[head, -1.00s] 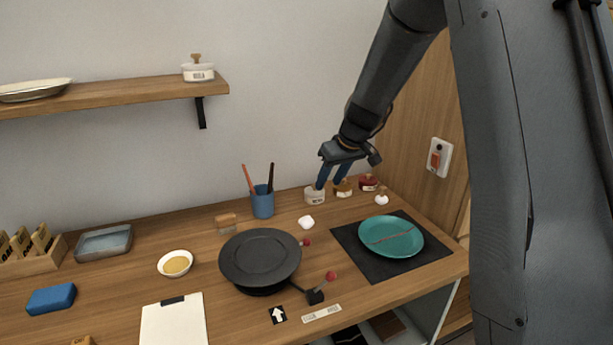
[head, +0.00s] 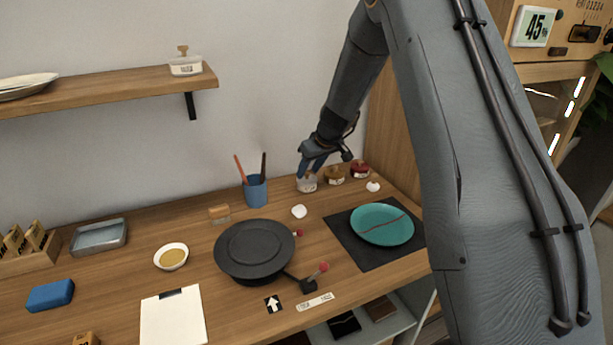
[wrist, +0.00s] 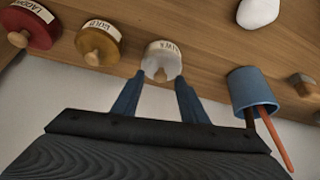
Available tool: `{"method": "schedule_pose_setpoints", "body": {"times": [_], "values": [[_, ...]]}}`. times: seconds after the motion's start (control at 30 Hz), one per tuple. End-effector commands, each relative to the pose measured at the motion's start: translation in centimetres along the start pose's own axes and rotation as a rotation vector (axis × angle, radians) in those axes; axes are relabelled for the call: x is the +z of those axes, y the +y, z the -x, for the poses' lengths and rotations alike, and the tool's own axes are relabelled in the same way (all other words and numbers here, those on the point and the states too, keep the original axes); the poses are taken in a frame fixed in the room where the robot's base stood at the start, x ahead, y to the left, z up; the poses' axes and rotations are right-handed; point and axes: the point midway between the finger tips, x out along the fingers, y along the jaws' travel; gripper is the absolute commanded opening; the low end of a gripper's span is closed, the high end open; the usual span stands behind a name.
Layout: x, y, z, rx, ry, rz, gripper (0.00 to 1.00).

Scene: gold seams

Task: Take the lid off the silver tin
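The silver tin (head: 307,186) is small, pale and round with a label, and stands at the back of the worktop against the wall. In the wrist view the silver tin (wrist: 161,58) lies just beyond my fingertips, its pale grey top facing me. My gripper (head: 311,170) is directly above it, pointing down. In the wrist view my gripper (wrist: 159,82) is open, with one blue finger on each side of the tin's near edge. I cannot tell whether the fingers touch the lid.
A gold tin (head: 334,176) and a red tin (head: 359,169) stand close on the right. A blue cup (head: 256,192) with two sticks stands to the left. A white lump (head: 299,211) lies in front. A teal plate (head: 382,225) and a dark wheel (head: 254,248) are nearer.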

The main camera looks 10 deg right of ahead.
Motion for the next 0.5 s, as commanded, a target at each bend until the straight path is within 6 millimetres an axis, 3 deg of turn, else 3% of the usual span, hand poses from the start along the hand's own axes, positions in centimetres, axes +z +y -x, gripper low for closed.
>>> {"method": "schedule_pose_setpoints", "body": {"times": [0.37,0.5], "values": [[0.04,-0.06,-0.77,0.0,-0.001,0.001,0.38],[0.03,-0.06,-0.76,0.0,-0.001,0.001,0.14]]}}
